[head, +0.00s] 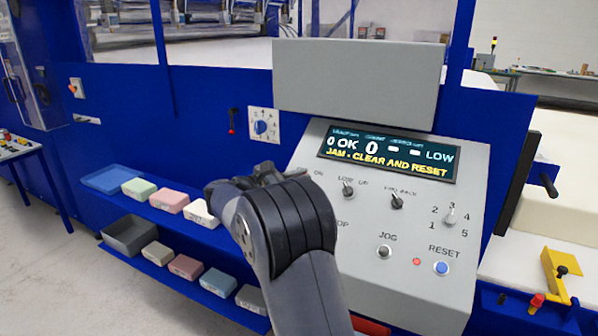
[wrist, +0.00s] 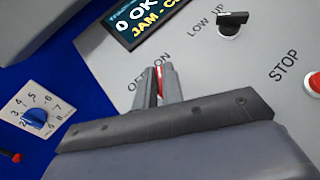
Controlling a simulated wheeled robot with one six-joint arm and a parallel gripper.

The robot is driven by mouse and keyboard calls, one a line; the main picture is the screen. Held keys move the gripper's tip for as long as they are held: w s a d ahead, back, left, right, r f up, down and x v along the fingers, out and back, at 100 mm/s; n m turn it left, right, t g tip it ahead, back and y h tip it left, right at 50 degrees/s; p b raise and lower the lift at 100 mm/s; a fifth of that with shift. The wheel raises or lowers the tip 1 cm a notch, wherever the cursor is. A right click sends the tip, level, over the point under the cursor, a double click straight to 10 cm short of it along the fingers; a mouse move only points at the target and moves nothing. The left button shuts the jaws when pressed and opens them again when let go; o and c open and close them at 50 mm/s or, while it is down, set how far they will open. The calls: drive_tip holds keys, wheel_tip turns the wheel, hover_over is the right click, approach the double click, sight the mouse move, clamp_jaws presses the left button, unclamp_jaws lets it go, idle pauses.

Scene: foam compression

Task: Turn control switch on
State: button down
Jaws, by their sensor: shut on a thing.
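The grey control panel (head: 355,240) carries the switches. In the wrist view my gripper (wrist: 160,82) is at the OFF/ON label (wrist: 145,80), its fingers closed around a small red-and-white part (wrist: 159,80). I take this as the control switch; its body and pointing direction are mostly hidden by the fingers. In the head view my dark arm and gripper (head: 262,175) cover the panel's left edge.
The display (head: 388,153) reads "JAM - CLEAR AND RESET". Nearby are the LOW/UP knob (head: 348,187), another black knob (head: 397,201), the JOG button (head: 384,252) and the blue RESET button (head: 441,268). A red STOP button (wrist: 315,82) and blue dial (wrist: 36,118) flank my gripper.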

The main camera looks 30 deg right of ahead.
drive_tip(key=shift+f+m+g+p, duration=0.25)
drive_tip(key=shift+m+g+p, duration=0.25)
drive_tip(key=shift+m+g, duration=0.35)
drive_tip(key=shift+m, duration=0.25)
drive_tip(key=c, duration=1.6)
unclamp_jaws()
drive_tip(key=shift+a, duration=0.1)
drive_tip(key=shift+o, duration=0.4)
drive_tip(key=shift+w, duration=0.2)
drive_tip(key=shift+s+r, duration=0.1)
drive_tip(key=a+r+b, duration=0.1)
drive_tip(key=a, duration=0.9)
drive_tip(key=shift+s+a, duration=0.25)
drive_tip(key=shift+s, duration=0.05)
